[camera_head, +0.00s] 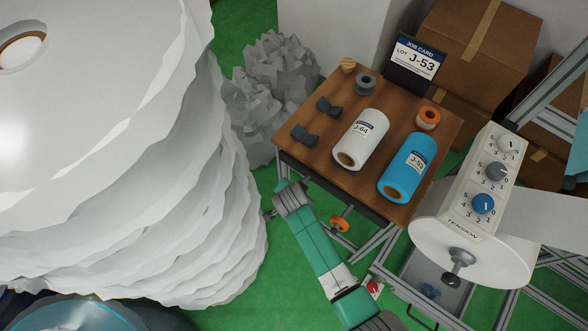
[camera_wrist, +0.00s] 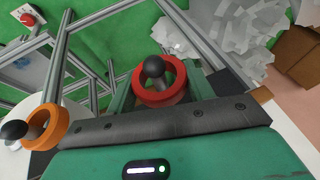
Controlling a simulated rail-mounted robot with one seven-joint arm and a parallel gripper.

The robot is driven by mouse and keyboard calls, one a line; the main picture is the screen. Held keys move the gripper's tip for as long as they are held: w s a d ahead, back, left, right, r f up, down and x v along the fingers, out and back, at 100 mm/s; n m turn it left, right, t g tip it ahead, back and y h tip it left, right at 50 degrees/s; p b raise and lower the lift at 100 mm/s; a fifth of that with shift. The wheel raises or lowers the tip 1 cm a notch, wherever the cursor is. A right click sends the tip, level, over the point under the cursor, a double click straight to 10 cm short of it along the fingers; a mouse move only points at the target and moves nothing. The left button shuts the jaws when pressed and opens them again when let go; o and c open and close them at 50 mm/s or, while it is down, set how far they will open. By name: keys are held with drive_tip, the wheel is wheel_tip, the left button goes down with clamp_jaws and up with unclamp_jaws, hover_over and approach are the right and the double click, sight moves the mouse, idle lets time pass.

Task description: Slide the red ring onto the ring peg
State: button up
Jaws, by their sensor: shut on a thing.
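The red ring (camera_wrist: 162,98) is between the fingers of my gripper (camera_wrist: 160,88) in the wrist view, and the gripper is shut on it. A dark ball-headed peg (camera_wrist: 153,66) shows within the ring's opening, its head overlapping the far part of the rim. I cannot tell how deep the ring sits around the peg. In the head view my arm covers the gripper, the red ring and this peg, in front of the table's near edge.
An orange ring (camera_wrist: 40,138) is beside another dark ball-headed peg (camera_wrist: 14,130), left of my gripper. Metal frame bars (camera_wrist: 57,60) run close by. The wooden table (camera_head: 325,165) holds a white roll (camera_head: 360,138) and a blue roll (camera_head: 407,168). Large white stacked material (camera_head: 130,150) stands at the left.

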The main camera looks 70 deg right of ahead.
drive_tip(key=shift+s+d, duration=0.15)
drive_tip(key=shift+d, duration=0.2)
drive_tip(key=shift+f, duration=0.3)
idle(0.4)
drive_tip(key=o, duration=1.1)
drive_tip(key=shift+c, duration=0.2)
drive_tip(key=w+p+v, duration=0.1)
drive_tip(key=p+v, duration=0.1)
drive_tip(key=v, duration=0.5)
drive_tip(key=shift+s+a+r, duration=0.15)
drive_tip(key=shift+s+r, duration=0.25)
drive_tip(key=shift+s, duration=0.15)
